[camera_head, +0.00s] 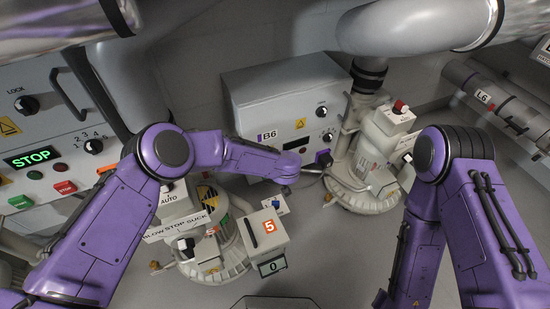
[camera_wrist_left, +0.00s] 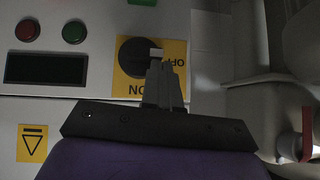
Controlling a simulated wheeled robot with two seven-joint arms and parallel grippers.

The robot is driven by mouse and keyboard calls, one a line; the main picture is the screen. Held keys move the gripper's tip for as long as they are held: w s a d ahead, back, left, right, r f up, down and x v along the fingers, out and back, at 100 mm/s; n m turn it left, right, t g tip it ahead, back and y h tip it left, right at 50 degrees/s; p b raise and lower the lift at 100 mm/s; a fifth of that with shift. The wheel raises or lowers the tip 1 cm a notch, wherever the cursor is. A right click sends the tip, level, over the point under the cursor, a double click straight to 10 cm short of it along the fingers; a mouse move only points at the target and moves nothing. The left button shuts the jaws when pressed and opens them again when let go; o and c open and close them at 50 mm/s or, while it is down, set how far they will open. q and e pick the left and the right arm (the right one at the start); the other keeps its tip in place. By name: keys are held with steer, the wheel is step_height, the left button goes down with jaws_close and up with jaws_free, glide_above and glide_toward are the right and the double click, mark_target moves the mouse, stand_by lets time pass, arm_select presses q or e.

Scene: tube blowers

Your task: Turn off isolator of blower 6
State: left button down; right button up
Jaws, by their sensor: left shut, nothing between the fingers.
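The blower 6 cabinet (camera_head: 252,100) is the grey box labelled B6 in the middle of the head view. Its isolator knob (camera_wrist_left: 134,56) is black on a yellow plate in the left wrist view. OFF is printed to its right and ON below it, both upside down. A white bar on the knob's right side lies towards OFF. My left gripper (camera_wrist_left: 163,78) is shut and empty, its fingertips in front of the knob's right part. I cannot tell whether they touch it. In the head view my left gripper (camera_head: 323,158) is at the cabinet's lower right. My right gripper is out of view.
A cabinet with a green STOP display (camera_head: 33,156) stands at left. A box marked 5 (camera_head: 264,232) and a blower with a sign (camera_head: 178,226) stand below. Another blower (camera_head: 375,150) stands close right of B6. Grey floor (camera_head: 330,255) is open in front.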

arm_select(q)
steer(key=w+a+r+p+v, duration=0.1)
steer(key=r+p+v, duration=0.1)
steer(key=p+v, duration=0.5)
steer(key=v, duration=0.5)
steer(key=shift+r, duration=0.35)
